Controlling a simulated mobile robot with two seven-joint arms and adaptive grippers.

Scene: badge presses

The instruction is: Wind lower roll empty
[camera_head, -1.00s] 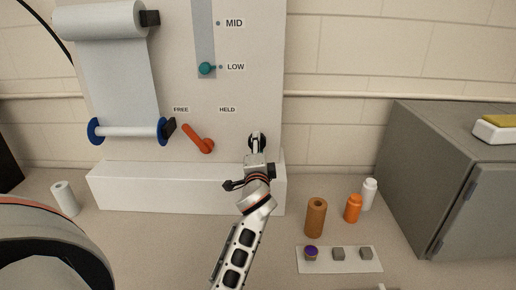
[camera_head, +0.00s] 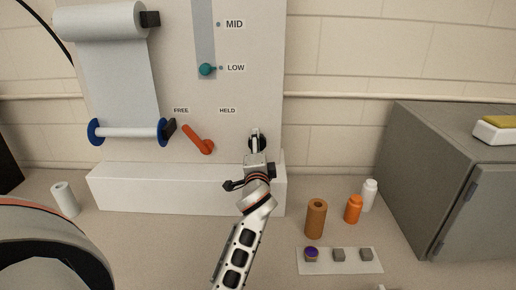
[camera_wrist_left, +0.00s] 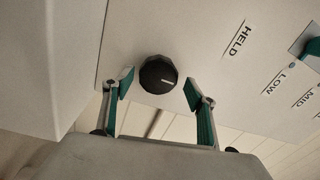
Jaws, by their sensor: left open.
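The lower roll (camera_head: 128,132), a thin white core between blue end discs, sits low on the panel (camera_head: 245,95). A pale web (camera_head: 118,80) runs down to it from the upper roll (camera_head: 100,20). The red lever (camera_head: 198,140) tilts up-left toward FREE. The teal slider knob (camera_head: 206,69) is at LOW. My left gripper (camera_head: 256,138) is at a black knob low on the panel, which it partly hides. In the left wrist view the black knob (camera_wrist_left: 158,75) with a white line lies between the open, spread fingers (camera_wrist_left: 159,88), with gaps on both sides.
A white ledge (camera_head: 140,190) runs below the panel. On the counter stand a brown cylinder (camera_head: 316,218), an orange bottle (camera_head: 353,209), a white bottle (camera_head: 369,194), a card with small blocks (camera_head: 312,268) and a white roll (camera_head: 65,199). A grey cabinet (camera_head: 440,170) is at right.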

